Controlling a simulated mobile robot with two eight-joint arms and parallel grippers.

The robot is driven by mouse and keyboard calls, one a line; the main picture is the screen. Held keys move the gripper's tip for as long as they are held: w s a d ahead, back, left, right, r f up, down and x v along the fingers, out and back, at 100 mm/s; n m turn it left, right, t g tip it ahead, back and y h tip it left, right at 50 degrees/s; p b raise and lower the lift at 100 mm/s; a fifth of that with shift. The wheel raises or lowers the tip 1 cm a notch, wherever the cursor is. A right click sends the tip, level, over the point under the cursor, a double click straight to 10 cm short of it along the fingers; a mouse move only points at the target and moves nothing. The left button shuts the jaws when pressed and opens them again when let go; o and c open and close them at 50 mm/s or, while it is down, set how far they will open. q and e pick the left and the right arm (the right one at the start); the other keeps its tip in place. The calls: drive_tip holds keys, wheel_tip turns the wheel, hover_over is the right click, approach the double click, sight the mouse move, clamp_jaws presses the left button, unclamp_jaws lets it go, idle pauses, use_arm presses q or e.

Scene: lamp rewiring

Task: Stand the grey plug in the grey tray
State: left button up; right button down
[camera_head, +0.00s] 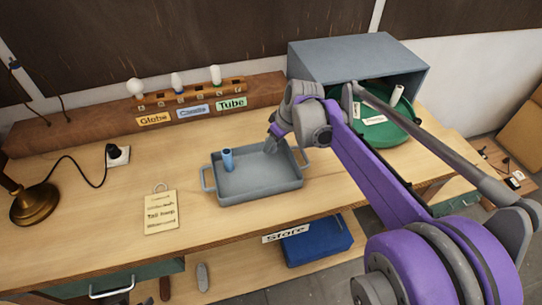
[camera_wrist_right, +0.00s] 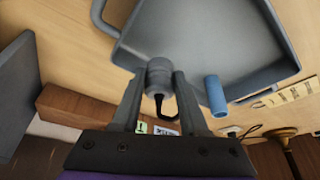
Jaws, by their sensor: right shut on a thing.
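The grey tray (camera_head: 258,188) sits on the workbench in the head view, with a handle at each end. My right gripper (camera_head: 272,142) is over the tray's back right part. In the right wrist view the grey plug (camera_wrist_right: 159,76) is between the two fingers, which are shut on it; a dark cord end shows behind it. The plug is over the tray's edge area in that view; I cannot tell whether it touches the tray (camera_wrist_right: 205,40). In the head view the fingers mostly hide the plug. My left gripper is not in view.
A blue cylinder (camera_head: 227,160) stands upright in the tray's back left part. A bulb rack (camera_head: 190,93) with labels stands behind. A green round tray (camera_head: 385,135) is at the right, by a grey box (camera_head: 355,60).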

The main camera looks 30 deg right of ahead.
sight(276, 149)
drive_tip(key=shift+f, duration=2.25)
drive_tip(key=shift+f, duration=0.15)
drive_tip(key=shift+c, duration=2.2)
unclamp_jaws()
drive_tip(key=shift+d+r, duration=0.1)
drive_tip(key=shift+r, duration=0.3)
drive_tip(key=v, duration=1.1)
drive_tip(key=shift+s+r+p, duration=0.25)
drive_tip(key=shift+p, duration=0.1)
